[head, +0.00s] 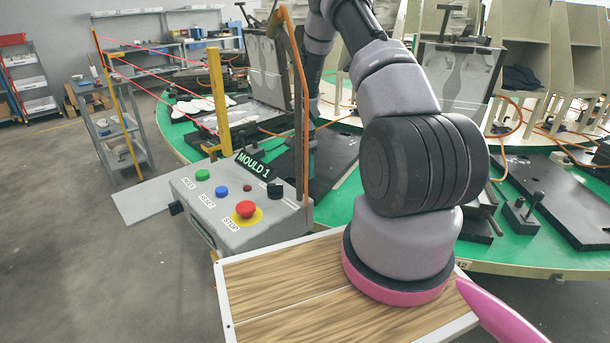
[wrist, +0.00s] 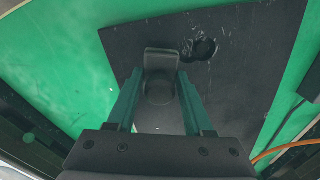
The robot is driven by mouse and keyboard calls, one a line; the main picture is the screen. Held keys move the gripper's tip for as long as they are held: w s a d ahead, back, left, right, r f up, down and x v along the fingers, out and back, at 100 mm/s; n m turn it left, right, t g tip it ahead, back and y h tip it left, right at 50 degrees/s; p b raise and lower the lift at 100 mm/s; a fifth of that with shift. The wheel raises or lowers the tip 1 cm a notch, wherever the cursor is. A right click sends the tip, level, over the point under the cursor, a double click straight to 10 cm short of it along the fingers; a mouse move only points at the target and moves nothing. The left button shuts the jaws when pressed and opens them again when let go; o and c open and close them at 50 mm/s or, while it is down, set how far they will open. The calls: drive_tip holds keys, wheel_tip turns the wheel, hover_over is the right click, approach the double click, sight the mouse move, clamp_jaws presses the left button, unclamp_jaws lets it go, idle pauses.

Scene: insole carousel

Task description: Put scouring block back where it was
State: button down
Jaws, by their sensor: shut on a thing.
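My gripper's two teal fingers (wrist: 161,92) are closed on a dark grey block (wrist: 161,60), which I take to be the scouring block. Its squared end shows between the fingertips, above a black plate (wrist: 232,62). Whether the block touches the plate or hangs just above it, I cannot tell. In the head view my gripper is mostly hidden behind an orange hose and a post; a bit of teal shows near the black plate left of centre. The block cannot be made out there.
A green round table (head: 345,128) carries black plates and upright moulds (head: 460,75). A control box (head: 238,205) marked MOULD 1 stands in front, beside a yellow post (head: 218,100) with red beams. A wood-topped surface (head: 280,285) is nearest. A black ring-shaped fitting (wrist: 204,48) lies beside the block.

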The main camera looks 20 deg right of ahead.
sight(306, 163)
drive_tip(key=shift+f, duration=1.15)
drive_tip(key=shift+f, duration=0.15)
drive_tip(key=shift+c, duration=1.5)
unclamp_jaws()
wheel_tip(306, 163, up, 12)
drive_tip(key=shift+r, duration=0.15)
